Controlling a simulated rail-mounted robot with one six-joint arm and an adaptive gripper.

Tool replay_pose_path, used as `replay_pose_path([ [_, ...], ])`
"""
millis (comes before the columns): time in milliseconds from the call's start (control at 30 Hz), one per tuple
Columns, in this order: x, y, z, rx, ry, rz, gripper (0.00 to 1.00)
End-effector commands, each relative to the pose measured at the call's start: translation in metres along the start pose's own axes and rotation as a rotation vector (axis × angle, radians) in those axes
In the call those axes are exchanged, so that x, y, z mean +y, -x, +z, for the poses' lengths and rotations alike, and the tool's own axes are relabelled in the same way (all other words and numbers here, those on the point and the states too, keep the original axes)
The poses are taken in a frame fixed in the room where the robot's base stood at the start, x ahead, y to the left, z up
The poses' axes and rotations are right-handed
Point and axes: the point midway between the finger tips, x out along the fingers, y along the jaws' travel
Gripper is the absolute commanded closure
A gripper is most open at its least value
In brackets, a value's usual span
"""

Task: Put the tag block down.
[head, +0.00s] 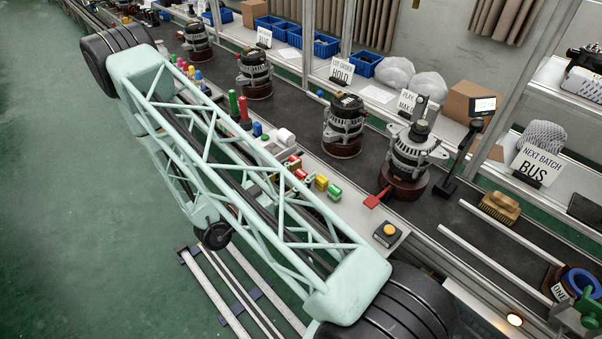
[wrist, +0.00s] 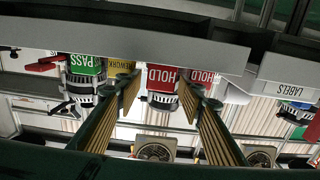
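My gripper (wrist: 161,85) shows in the wrist view as two green fingers with tan ribbed pads. A red HOLD tag block (wrist: 162,77) sits between the fingertips. Its sides lie very close to the pads, and I cannot tell whether they touch it. In the wrist view a green PASS block (wrist: 87,65) and a yellow REWORK block (wrist: 121,67) are to its left. In the head view the blocks form a row: green (head: 334,192), yellow (head: 321,182), and red. My gripper is not distinguishable there.
Alternators on dark red pallets, including one (head: 408,155) near the red handle (head: 377,198), stand on the dark conveyor behind the blocks. A yellow push button (head: 389,230) is right of the row. Signs and blue bins (head: 326,46) line the back shelf.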

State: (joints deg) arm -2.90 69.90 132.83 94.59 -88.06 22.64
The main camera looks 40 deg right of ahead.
Motion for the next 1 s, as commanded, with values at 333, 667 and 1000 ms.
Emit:
replay_pose_path([
  [333,0.000,0.000,-0.001,0.000,0.000,0.000,0.65],
  [667,-0.001,0.011,-0.002,-0.001,0.000,-0.002,0.65],
  [1000,-0.001,0.038,-0.003,0.000,-0.001,-0.002,0.65],
])
